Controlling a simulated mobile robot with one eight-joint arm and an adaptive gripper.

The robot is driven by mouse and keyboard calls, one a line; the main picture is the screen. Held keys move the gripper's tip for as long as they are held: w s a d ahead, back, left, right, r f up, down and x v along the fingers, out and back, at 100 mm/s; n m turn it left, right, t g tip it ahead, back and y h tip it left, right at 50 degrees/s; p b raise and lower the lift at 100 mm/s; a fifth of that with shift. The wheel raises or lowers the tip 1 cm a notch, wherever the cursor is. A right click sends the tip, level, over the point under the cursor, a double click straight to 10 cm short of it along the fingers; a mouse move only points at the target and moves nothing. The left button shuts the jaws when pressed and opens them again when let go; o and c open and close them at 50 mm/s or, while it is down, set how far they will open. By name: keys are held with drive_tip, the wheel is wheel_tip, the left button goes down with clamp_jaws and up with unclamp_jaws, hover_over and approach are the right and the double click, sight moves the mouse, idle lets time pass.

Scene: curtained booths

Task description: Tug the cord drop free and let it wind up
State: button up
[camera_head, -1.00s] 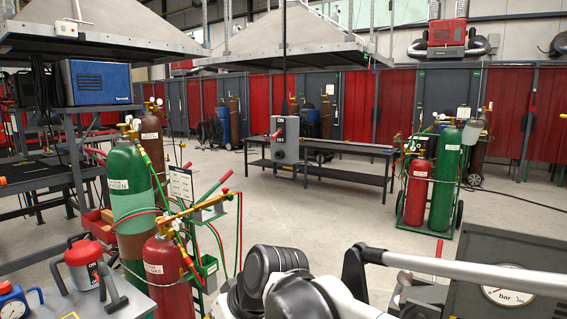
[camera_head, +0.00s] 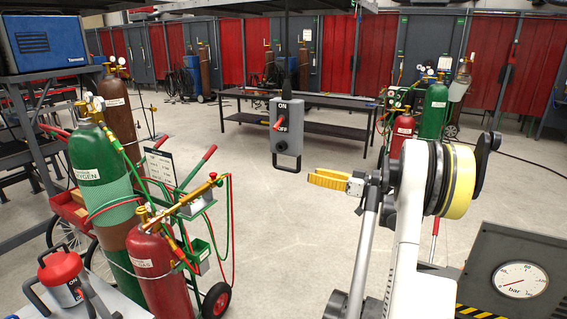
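The cord drop is a grey switch box (camera_head: 289,135) with ON and OFF marks, a red lever, a round socket and a dark loop handle (camera_head: 287,168) at its bottom. It hangs upright on a black cord (camera_head: 287,60) that runs up out of the picture. My gripper (camera_head: 312,179), with yellow ridged fingers, points left, just right of and slightly below the box. It looks apart from the handle in the picture, though the depth between them is unclear. The fingers overlap in this side view, so their opening does not show. Nothing is seen between them.
A dark metal table (camera_head: 330,125) stands behind the box. Gas cylinders on a cart (camera_head: 217,300) stand at left, and more cylinders (camera_head: 433,110) at the right back. A pressure gauge panel (camera_head: 500,280) is at lower right. Grey floor (camera_head: 290,235) is open below the box.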

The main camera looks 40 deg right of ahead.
sight(295, 171)
drive_tip(key=b+x, duration=0.1)
drive_tip(key=x, duration=0.9)
drive_tip(key=shift+w+a+b, duration=0.15)
drive_tip(key=shift+a+b, duration=0.1)
drive_tip(key=shift+b, duration=0.15)
drive_tip(key=shift+r, duration=0.1)
clamp_jaws()
